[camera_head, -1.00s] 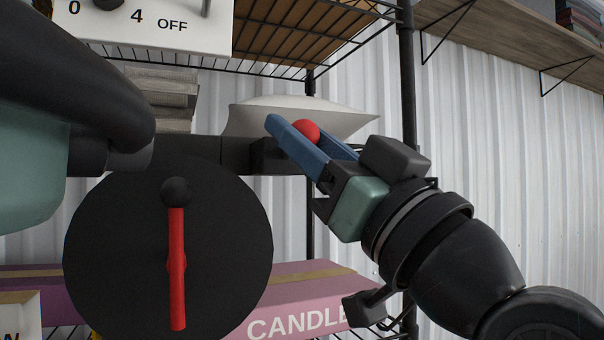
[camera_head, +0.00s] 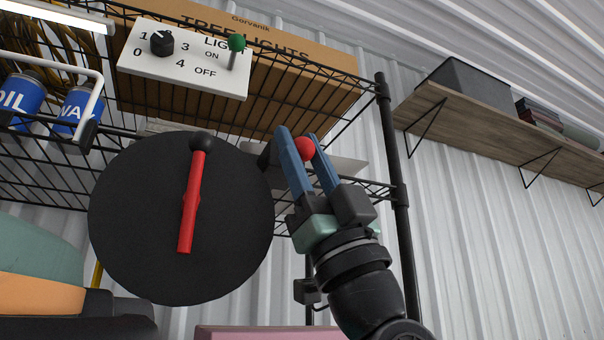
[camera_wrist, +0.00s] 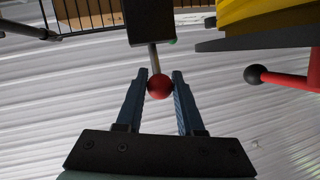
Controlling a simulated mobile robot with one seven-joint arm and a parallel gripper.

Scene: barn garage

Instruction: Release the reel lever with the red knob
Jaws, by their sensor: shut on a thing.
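The red knob (camera_head: 304,149) of the reel lever is between the blue fingers of my gripper (camera_head: 298,138), beside the right edge of the black round reel (camera_head: 140,225). My gripper is shut on the knob. In the wrist view, the red knob (camera_wrist: 159,87) sits between the fingertips, at the end of a short pale shaft (camera_wrist: 154,57) that comes out of a dark block (camera_wrist: 149,22). In the head view the shaft is hidden by the fingers.
A red crank (camera_head: 190,210) with a black ball end is on the reel's face. Behind stands a black wire shelf (camera_head: 384,130) with a white switch panel (camera_head: 190,58) and a large cardboard box (camera_head: 310,88). A wooden wall shelf (camera_head: 480,130) is at the right, with bare corrugated wall below.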

